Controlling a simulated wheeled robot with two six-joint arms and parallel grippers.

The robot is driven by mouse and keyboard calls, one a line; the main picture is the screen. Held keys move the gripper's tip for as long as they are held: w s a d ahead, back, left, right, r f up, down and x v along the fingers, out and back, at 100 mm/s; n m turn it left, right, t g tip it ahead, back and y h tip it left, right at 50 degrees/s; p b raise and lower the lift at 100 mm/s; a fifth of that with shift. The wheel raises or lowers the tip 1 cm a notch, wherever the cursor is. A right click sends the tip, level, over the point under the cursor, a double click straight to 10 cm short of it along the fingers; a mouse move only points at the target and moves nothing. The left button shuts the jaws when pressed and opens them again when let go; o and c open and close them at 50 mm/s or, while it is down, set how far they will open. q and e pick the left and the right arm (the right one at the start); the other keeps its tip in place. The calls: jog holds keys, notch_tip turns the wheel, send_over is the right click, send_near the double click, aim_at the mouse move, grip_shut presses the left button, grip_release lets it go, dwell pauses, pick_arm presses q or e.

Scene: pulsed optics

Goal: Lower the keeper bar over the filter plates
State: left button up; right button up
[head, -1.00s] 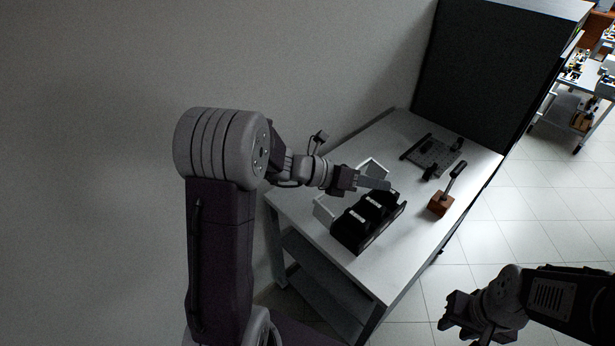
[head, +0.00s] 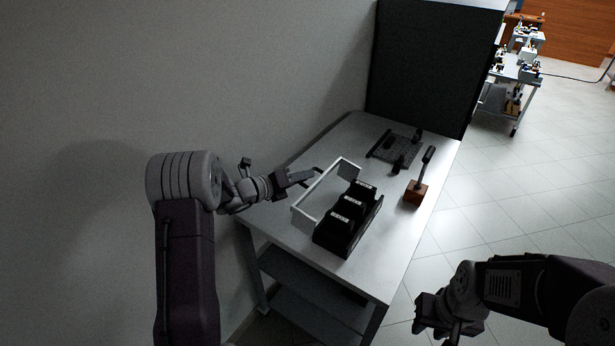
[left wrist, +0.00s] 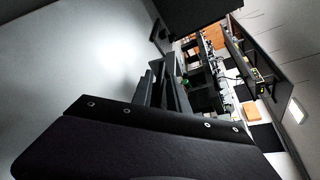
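The keeper bar (head: 318,186) is a pale U-shaped frame in the head view. It stands raised along the wall side of the black rack (head: 364,226), its side arms reaching toward the rack's ends. Several dark filter plates (head: 351,203) with white labels stand in the rack, uncovered from above. My left gripper (head: 313,175) is on the wall side of the bar, close behind it; I cannot tell if they touch or if its fingers are apart. The left wrist view shows mostly a dark surface with screws. My right gripper (head: 422,314) is beyond the table's front edge, away from the rack; its finger gap is unclear.
A wooden block with a dark upright handle (head: 417,191) stands right of the rack. A dark perforated plate with posts (head: 398,150) lies at the table's far end. A black cabinet (head: 430,65) stands behind the table (head: 388,262). The table's near right corner is clear.

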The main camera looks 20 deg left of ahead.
pick_arm(q)
jog(key=shift+x, duration=0.9)
grip_shut()
dwell(0.8)
